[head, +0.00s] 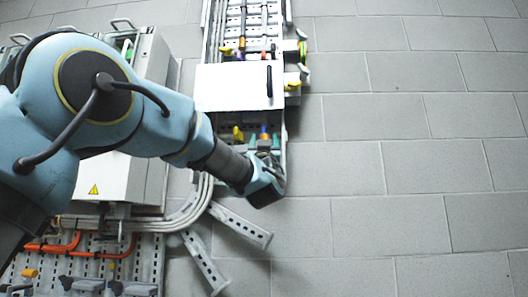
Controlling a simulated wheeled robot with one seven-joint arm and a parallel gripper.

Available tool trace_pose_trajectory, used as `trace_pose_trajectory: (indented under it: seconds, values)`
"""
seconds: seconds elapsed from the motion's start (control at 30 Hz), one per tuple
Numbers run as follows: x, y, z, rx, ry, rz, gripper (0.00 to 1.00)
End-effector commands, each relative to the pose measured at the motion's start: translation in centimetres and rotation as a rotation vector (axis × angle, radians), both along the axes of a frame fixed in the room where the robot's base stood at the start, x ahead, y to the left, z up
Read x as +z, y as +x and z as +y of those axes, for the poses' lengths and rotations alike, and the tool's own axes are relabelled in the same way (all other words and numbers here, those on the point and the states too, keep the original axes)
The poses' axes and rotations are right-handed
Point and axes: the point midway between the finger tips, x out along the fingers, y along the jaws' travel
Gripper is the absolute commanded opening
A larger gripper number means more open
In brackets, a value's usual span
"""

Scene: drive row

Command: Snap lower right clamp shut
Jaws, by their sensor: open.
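My gripper (270,178) is at the end of the blue arm, low at the right edge of the narrow equipment rail. Its fingers are small and partly hidden by the wrist; nothing shows held in them. A yellow clamp lever (292,86) sticks out at the right of the white cover plate (238,88), above my gripper. Another yellow piece (237,132) shows below the plate on the left. Whatever lies at the rail's lower right is mostly hidden behind my wrist, so I cannot tell whether a clamp there is open or shut.
A white cabinet (112,180) with a yellow warning sign stands at the left, behind my arm. Grey conduits (196,205) curve below it. Slotted metal brackets (240,224) angle out below my gripper. The grey tiled wall (420,150) at the right is clear.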

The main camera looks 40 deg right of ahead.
Motion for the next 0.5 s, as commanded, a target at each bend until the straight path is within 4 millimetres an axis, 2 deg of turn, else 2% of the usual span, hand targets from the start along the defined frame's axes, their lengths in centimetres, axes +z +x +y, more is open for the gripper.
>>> trace_pose_trajectory:
  seconds: [0.1,0.23,0.5]
  values:
    - [-1.9,-1.3,1.1,-0.001,0.001,0.0,0.62]
    - [-3.1,-2.3,1.9,-0.001,0.001,0.0,0.62]
    - [-3.9,-3.0,2.5,0.001,-0.001,-0.001,0.62]
